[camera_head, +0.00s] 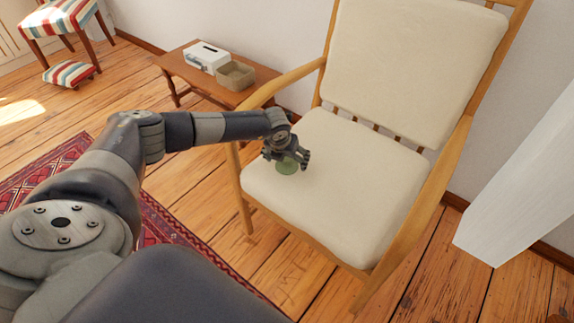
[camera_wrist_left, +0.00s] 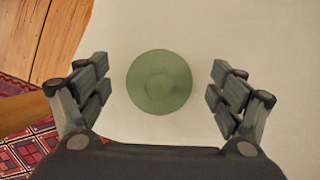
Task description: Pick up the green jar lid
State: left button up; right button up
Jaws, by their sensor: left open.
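The green jar lid (camera_head: 287,168) lies flat on the cream seat cushion of the wooden armchair, near the seat's left side. It is round and also shows whole in the left wrist view (camera_wrist_left: 159,82), between the two fingers. My left gripper (camera_head: 287,158) is above the lid, and its fingers partly cover it in the head view. In the left wrist view the left gripper (camera_wrist_left: 160,88) is open, with a gap on both sides of the lid. My right gripper is in neither view.
The armchair's cream seat (camera_head: 350,190) is otherwise bare. Its wooden armrests (camera_head: 282,84) flank the seat, the left one close to my left arm. A low wooden bench (camera_head: 190,77) behind holds a white box (camera_head: 206,57) and a beige tray (camera_head: 236,75). A white slanted beam (camera_head: 520,190) stands at right.

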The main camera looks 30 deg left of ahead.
pick_arm(q)
jog(key=c, duration=1.2)
jog(key=shift+r, duration=0.1)
